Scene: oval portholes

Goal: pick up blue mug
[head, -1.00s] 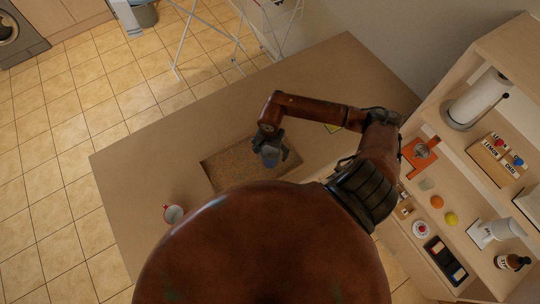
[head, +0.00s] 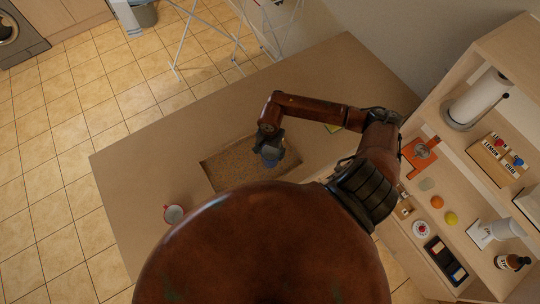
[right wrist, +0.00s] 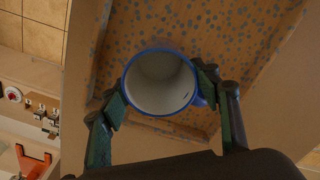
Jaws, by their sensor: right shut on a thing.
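The blue mug (right wrist: 160,82) shows in the right wrist view as a blue rim around a white inside, with its handle on the right. My right gripper (right wrist: 160,100) is shut on it, one finger on each side. In the head view the mug (head: 270,161) is a small blue shape below my right gripper (head: 269,148), over the speckled recessed panel of the table. I cannot tell whether the mug touches the panel. My left gripper is not in view.
A white mug with a red rim (head: 173,214) stands on the table (head: 140,165), left of the panel (head: 225,165). Shelves (head: 455,190) at the right hold a paper towel roll (head: 478,98), fruit and bottles.

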